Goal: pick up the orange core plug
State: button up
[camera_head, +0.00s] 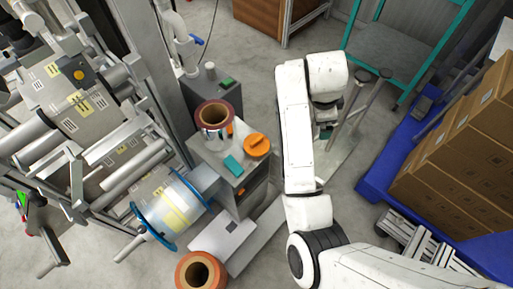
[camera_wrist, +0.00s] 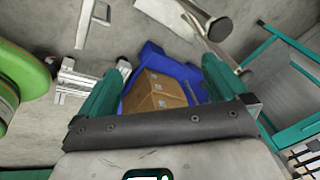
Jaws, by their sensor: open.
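The orange core plug (camera_head: 257,144) looks like a flat round disc with a raised bar. It lies on the grey cabinet top (camera_head: 206,148) in the head view. I cannot make it out in the wrist view. My gripper (camera_head: 326,133) hangs to the right of the cabinet, apart from the plug and partly hidden by my white arm. In the wrist view my gripper (camera_wrist: 166,68) has its two teal fingers wide apart with nothing held between them.
A reddish-brown film reel (camera_head: 214,114) and a teal block (camera_head: 233,165) share the cabinet top with the plug. Another reel (camera_head: 201,271) is below. Cartons (camera_head: 463,150) on a blue pallet (camera_head: 377,178) stand right. A teal-framed cart (camera_head: 404,45) is behind.

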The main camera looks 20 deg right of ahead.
jog(key=w+a+f+m+y+b, duration=0.1)
jog(key=w+a+m+b, duration=0.1)
jog(key=w+a+m, duration=0.4)
jog(key=m+g+y+b, duration=0.1)
jog(key=m+y+b, duration=0.1)
jog(key=m, duration=0.2)
send_near(256, 140)
jog(key=shift+w+d, duration=0.3)
jog(key=shift+w, duration=0.05)
notch_tip(256, 140, down, 11)
jog(key=shift+s+a+r+b, duration=0.1)
jog(key=shift+s+r+b, duration=0.1)
jog(key=shift+b, duration=0.95)
jog(key=c, duration=0.8)
jog(key=shift+o, duration=0.2)
jog(key=shift+r, duration=0.1)
